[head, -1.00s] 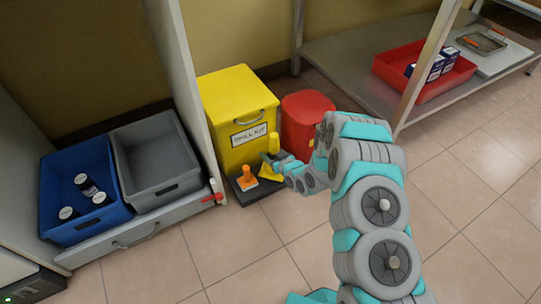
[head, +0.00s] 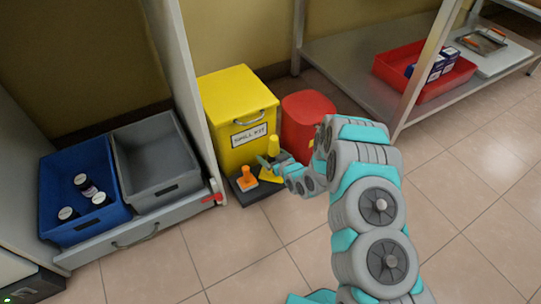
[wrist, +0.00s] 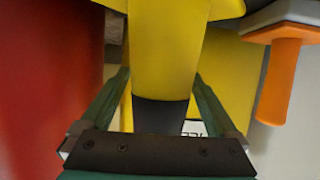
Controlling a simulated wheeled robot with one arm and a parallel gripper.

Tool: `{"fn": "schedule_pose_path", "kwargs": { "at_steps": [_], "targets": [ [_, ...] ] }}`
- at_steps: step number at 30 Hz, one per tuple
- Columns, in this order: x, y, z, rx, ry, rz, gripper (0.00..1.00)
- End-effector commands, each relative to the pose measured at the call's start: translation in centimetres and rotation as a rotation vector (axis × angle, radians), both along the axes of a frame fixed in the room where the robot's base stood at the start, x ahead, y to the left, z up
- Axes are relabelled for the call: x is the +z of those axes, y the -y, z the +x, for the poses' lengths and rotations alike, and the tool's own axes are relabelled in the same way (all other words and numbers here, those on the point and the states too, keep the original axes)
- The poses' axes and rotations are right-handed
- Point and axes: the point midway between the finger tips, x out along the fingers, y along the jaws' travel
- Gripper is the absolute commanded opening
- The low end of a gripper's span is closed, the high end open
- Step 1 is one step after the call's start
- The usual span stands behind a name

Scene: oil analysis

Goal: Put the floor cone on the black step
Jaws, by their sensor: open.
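The floor cone (head: 273,145) is yellow with a dark band and stands upright on the black step (head: 247,196), in front of the yellow spill kit box. In the wrist view the cone (wrist: 165,60) fills the space between my fingers. My gripper (head: 271,162) is open around the cone's middle, with one finger showing at its left in the head view. In the wrist view my gripper (wrist: 161,80) has a finger on each side, with a slight gap at the right. My gripper partly hides the cone in the head view.
An orange-handled tool (head: 247,176) stands on the step left of the cone; its handle (wrist: 279,80) also shows in the wrist view. Behind are the spill kit box (head: 238,105) and a red bin (head: 303,112). The tiled floor (head: 245,240) in front is clear.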

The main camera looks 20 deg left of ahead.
Motion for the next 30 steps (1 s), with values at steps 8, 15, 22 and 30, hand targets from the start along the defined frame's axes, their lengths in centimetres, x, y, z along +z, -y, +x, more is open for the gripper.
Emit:
{"fn": "schedule_pose_path", "kwargs": {
  "at_steps": [8,15,22,30],
  "targets": [
    [1.1,2.0,-1.7,-0.002,-0.007,-0.002,0.95],
    [3.0,5.1,-4.2,-0.002,-0.002,-0.001,0.95],
    [4.2,7.5,-6.3,-0.002,-0.002,-0.001,0.95],
    [4.7,8.4,-7.2,0.0,0.0,0.0,0.95]
  ]
}}
